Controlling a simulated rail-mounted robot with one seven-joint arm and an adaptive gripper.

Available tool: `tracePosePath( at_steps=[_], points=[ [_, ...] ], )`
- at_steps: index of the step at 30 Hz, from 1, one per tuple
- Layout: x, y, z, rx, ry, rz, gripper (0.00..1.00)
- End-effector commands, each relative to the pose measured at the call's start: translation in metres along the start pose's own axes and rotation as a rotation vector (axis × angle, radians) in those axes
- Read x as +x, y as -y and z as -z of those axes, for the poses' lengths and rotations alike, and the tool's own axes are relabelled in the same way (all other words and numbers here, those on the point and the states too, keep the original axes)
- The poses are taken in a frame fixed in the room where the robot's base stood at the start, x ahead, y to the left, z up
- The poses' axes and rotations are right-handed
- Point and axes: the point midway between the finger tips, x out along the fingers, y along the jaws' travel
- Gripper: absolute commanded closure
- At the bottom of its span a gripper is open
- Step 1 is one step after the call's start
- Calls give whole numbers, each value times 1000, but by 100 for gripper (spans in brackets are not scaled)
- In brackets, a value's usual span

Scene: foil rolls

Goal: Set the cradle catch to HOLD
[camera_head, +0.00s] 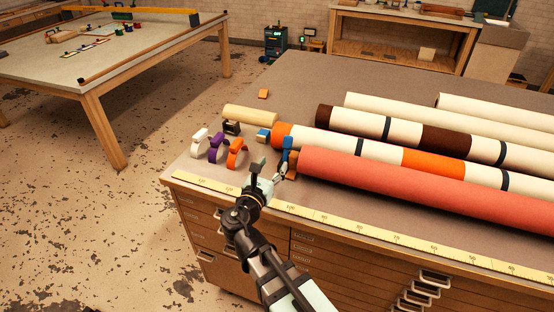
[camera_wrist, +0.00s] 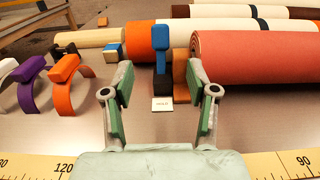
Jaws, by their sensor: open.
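The cradle catch is a blue-topped upright lever (camera_wrist: 161,42) on a dark post, and it also shows in the head view (camera_head: 287,143). A small white card reading HOLD (camera_wrist: 162,104) lies at its near foot. An orange-brown cradle block (camera_wrist: 182,68) is just right of the lever, at the end of the red roll (camera_wrist: 245,75). My gripper (camera_wrist: 162,80) is open and empty, with the lever and card seen between its fingers. In the head view my gripper (camera_head: 270,171) is just in front of the lever. I cannot tell whether it touches anything.
White, purple and orange cuffs (camera_head: 236,152) stand left of my gripper. Several cream, banded rolls (camera_head: 400,151) lie behind the red one. A blue-ended block (camera_head: 263,135) is near the lever. A yellow ruler (camera_head: 340,222) runs along the table's front edge.

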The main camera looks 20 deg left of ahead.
Motion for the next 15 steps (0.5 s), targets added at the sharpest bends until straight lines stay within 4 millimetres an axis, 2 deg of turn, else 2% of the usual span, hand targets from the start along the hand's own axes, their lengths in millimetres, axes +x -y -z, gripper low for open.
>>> tracePosePath(
  at_steps=[3,9,15],
  points=[
    [-14,0,8,5,3,-2,42],
    [-32,1,4,4,1,-2,42],
    [-23,0,-2,1,-2,1,42]
  ],
)
